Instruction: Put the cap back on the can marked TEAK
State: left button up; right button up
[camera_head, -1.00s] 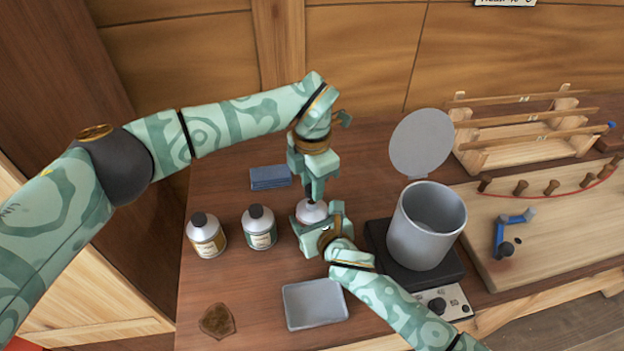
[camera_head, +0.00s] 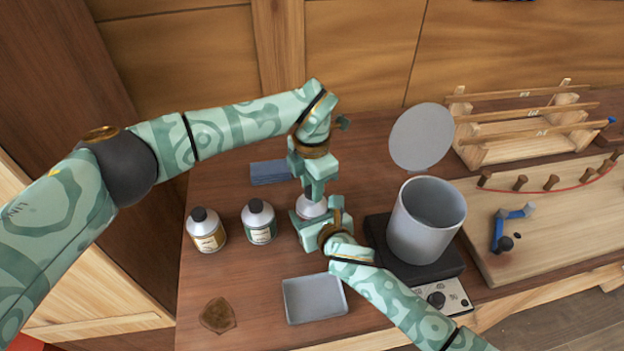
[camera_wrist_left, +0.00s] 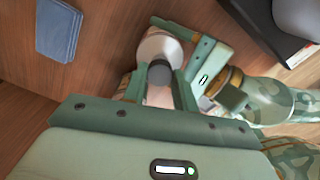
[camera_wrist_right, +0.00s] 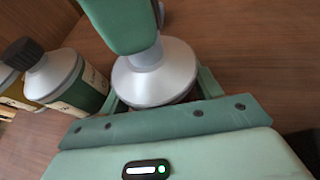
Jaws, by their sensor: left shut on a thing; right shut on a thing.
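A silver-topped can (camera_head: 311,207) stands on the table, mostly hidden between my grippers. My right gripper (camera_head: 314,221) is shut around its body; its shoulder and neck show in the right wrist view (camera_wrist_right: 152,85). My left gripper (camera_head: 315,193) points down over the can from above. It is shut on a dark grey cap (camera_wrist_left: 159,74), which sits at the can's neck. I cannot tell whether the cap is seated. The held can's label is hidden, so I cannot read TEAK.
Two capped cans, one amber-labelled (camera_head: 206,235) and one green-labelled (camera_head: 259,226), stand left. A blue cloth stack (camera_head: 270,173) lies behind. A grey tray (camera_head: 315,300) and brown patch (camera_head: 217,316) are in front. A grey pot (camera_head: 425,235) with raised lid (camera_head: 421,137) stands right.

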pick_arm(q)
jog(key=shift+f, duration=0.55)
dwell(0.4)
pick_arm(e)
grip_shut()
pick_arm(q)
jog(key=m, duration=2.5)
jog(key=shift+m, duration=0.4)
jog(key=m, duration=0.3)
jog(key=shift+f, duration=0.1)
jog(key=shift+w, duration=0.1)
